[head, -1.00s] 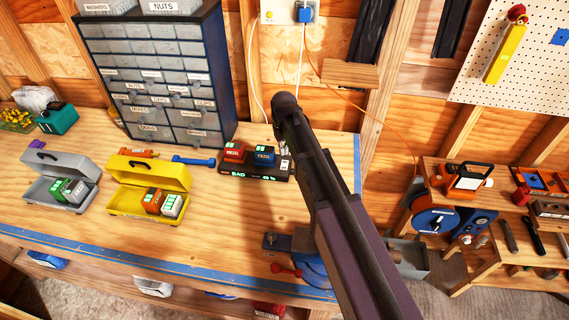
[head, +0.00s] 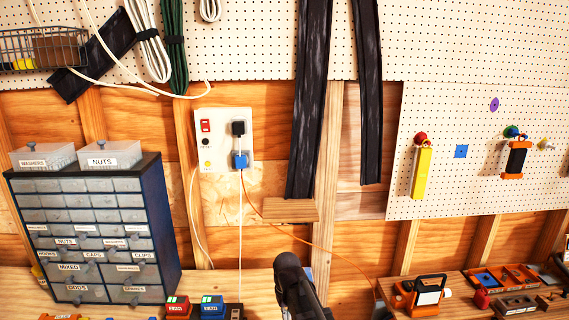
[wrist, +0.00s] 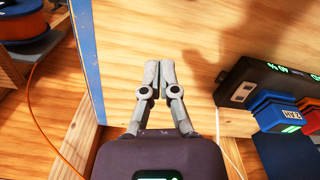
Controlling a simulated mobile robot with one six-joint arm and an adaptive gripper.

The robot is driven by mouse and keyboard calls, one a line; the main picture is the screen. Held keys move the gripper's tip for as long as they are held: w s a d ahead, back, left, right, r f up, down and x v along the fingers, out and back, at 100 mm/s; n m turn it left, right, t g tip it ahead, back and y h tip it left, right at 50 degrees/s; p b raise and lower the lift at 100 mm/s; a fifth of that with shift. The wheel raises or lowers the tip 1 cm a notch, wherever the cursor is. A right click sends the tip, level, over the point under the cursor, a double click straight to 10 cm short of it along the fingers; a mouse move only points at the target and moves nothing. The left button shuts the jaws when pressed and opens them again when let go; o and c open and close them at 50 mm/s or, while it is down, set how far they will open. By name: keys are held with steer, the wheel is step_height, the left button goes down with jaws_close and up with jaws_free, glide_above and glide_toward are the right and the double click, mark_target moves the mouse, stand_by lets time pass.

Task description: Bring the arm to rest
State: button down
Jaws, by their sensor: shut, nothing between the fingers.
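My gripper (wrist: 158,75) shows in the wrist view with its two grey fingertips together and nothing between them. It is over the wooden workbench top (wrist: 200,30), beside the bench's blue edge strip. The black charger (wrist: 248,82) with a lit display lies to its right, apart from the fingers, with a blue battery (wrist: 276,112) in it. In the head view, only a dark upper piece of my arm shows at the bottom centre; the fingers cannot be made out there. The charger's blue battery (head: 212,306) and red battery (head: 178,306) show at the bottom edge.
A drawer cabinet (head: 95,230) stands on the bench at left. A socket panel (head: 224,140) with a blue plug and cords is on the wall. Dark strips hang at centre. An orange cord (wrist: 45,130) runs left of my gripper. A lower bench at right holds tools.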

steer(key=s+d+f+m+b, duration=0.1)
steer(key=s+d+m, duration=0.1)
steer(key=s+d, duration=0.3)
steer(key=s+d+f+m+b, duration=0.1)
steer(key=s+d, duration=0.4)
steer(key=d, duration=0.6)
steer(key=shift+s+d+f+m, duration=0.25)
steer(key=shift+f+m, duration=0.1)
steer(key=shift+m, duration=0.05)
